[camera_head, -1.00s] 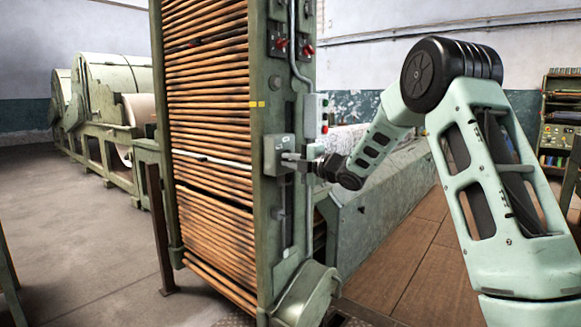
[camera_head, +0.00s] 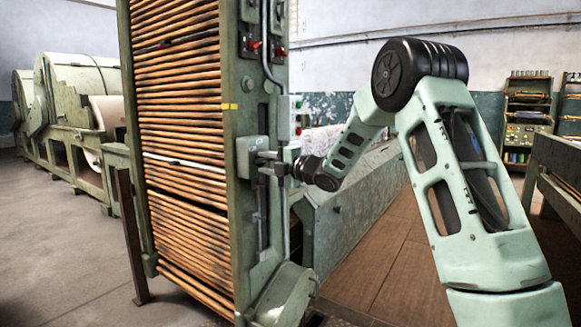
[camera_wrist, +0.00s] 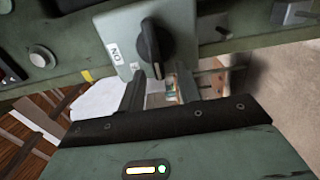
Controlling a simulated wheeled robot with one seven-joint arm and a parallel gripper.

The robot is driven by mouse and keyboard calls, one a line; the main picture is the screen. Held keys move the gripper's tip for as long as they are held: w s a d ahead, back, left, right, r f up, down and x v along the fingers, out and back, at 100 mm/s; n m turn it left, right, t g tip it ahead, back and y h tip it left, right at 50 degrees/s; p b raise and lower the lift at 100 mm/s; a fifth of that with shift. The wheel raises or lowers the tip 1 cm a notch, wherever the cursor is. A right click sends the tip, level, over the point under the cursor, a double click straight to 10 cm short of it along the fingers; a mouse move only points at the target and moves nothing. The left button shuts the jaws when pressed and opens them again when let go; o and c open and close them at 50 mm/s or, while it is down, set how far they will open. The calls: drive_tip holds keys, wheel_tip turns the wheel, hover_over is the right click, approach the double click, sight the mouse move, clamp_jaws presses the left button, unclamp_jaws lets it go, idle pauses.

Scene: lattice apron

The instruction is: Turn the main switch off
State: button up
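The main switch is a grey-green box (camera_head: 246,155) on the side post of the tall slatted rack. In the wrist view its face (camera_wrist: 120,25) carries a black rotary knob (camera_wrist: 152,42) and a label (camera_wrist: 114,51) reading "ON". My gripper (camera_head: 268,163) is at the front of the box. In the wrist view my gripper (camera_wrist: 160,75) is open, its two fingers apart, with the lower end of the knob between or just ahead of the tips. I cannot tell whether the fingers touch the knob.
The tall rack (camera_head: 182,130) of wooden slats stands left of my arm. Red switches (camera_head: 253,46) and a small button box (camera_head: 297,116) are above the main switch. A long green trough (camera_head: 350,205) runs behind my arm. Open floor (camera_head: 60,230) lies at left.

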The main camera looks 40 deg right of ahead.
drive_tip(key=p+v, duration=0.2)
drive_tip(key=v, duration=1.4)
drive_tip(key=shift+s+r, duration=0.1)
drive_tip(key=shift+s, duration=0.05)
drive_tip(key=w+a+f+m+g+h, duration=0.25)
drive_tip(key=a+m, duration=0.25)
drive_tip(key=a, duration=0.6)
drive_tip(key=s+a+f+m+g+h, duration=0.1)
drive_tip(key=s+a+f+m+g, duration=0.15)
drive_tip(key=a, duration=0.45)
drive_tip(key=s+a+f+m+g, duration=0.2)
drive_tip(key=s+a+f, duration=0.1)
drive_tip(key=a, duration=0.3)
drive_tip(key=s+a+f+m+g+h, duration=0.1)
drive_tip(key=s+a+f+m+g, duration=0.2)
drive_tip(key=s, duration=0.7)
drive_tip(key=s+a+f+g, duration=0.1)
drive_tip(key=s+a+g, duration=0.35)
drive_tip(key=s, duration=0.55)
drive_tip(key=s+a+f+m+g+h, duration=0.15)
drive_tip(key=s+a, duration=0.25)
drive_tip(key=s, duration=0.5)
wheel_tip(320, 180, up, 30)
drive_tip(key=g+p, duration=0.1)
drive_tip(key=p, duration=2.9)
drive_tip(key=shift+s+m+p, duration=0.3)
drive_tip(key=shift+s+p, duration=0.05)
drive_tip(key=shift+f, duration=0.15)
